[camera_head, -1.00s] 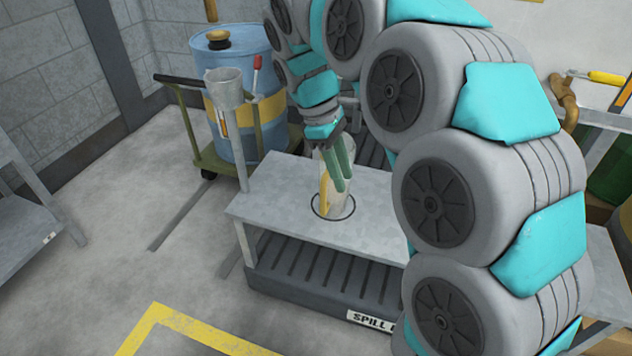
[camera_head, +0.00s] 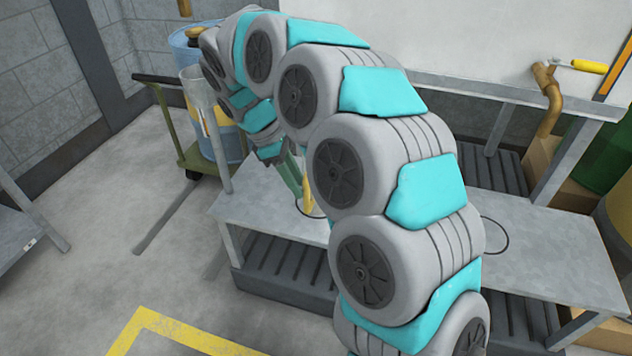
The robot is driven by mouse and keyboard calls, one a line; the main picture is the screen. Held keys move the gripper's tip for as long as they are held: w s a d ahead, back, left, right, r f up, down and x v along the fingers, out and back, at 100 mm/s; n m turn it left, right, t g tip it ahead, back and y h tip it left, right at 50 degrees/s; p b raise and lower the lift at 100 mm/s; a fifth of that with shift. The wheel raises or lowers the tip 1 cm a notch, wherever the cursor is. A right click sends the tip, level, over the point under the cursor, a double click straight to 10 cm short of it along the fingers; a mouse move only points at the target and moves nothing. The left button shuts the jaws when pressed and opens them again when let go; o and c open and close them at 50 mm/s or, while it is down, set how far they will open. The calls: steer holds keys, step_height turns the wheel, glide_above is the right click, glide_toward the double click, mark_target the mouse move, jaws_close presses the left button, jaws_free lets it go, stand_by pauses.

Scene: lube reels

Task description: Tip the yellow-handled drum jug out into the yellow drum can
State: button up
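The yellow-handled drum jug (camera_head: 308,201) stands on the grey metal bench, at a dark ring marked on its top. Only its yellow handle and a bit of its body show; my arm hides the rest. My gripper (camera_head: 292,177) has green fingers and points down just left of the handle, at its height. The arm covers part of the fingers, so I cannot tell whether they are open or touch the jug. A yellow drum (camera_head: 617,222) shows partly at the right edge; I cannot tell whether it is the yellow drum can.
A second ring (camera_head: 506,236) on the bench (camera_head: 545,262) is empty. A brass tap with a yellow handle (camera_head: 588,66) is at upper right, near a green drum (camera_head: 584,165). A blue drum (camera_head: 233,142) on a trolley stands behind left. The floor at front left is clear.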

mark_target(307, 210)
steer(key=shift+x, duration=2.65)
steer(key=shift+w, duration=0.1)
jaws_close()
steer(key=shift+r, duration=0.1)
